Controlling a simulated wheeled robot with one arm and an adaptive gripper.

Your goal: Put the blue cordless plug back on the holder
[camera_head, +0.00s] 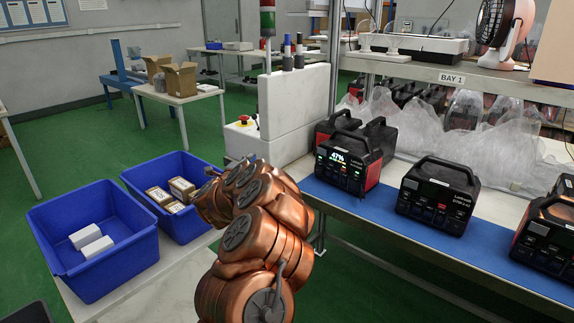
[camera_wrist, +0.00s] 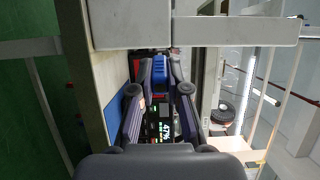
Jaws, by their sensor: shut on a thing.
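In the wrist view, my gripper (camera_wrist: 159,90) is shut on a small blue piece, which looks like the blue cordless plug (camera_wrist: 159,72). It sits between the two dark fingers. In the head view my gripper and the held plug are hidden behind my copper-coloured arm. Small upright cylinders with dark bases (camera_head: 299,60) stand on the white block beside the bench. I cannot tell for sure whether they are the holder.
A black power unit (camera_head: 340,160) showing 47% stands on the blue bench mat (camera_head: 376,215), with another unit (camera_head: 438,195) to its right. Blue bins (camera_head: 97,260) stand on the left table. The white block (camera_head: 290,105) rises behind my arm.

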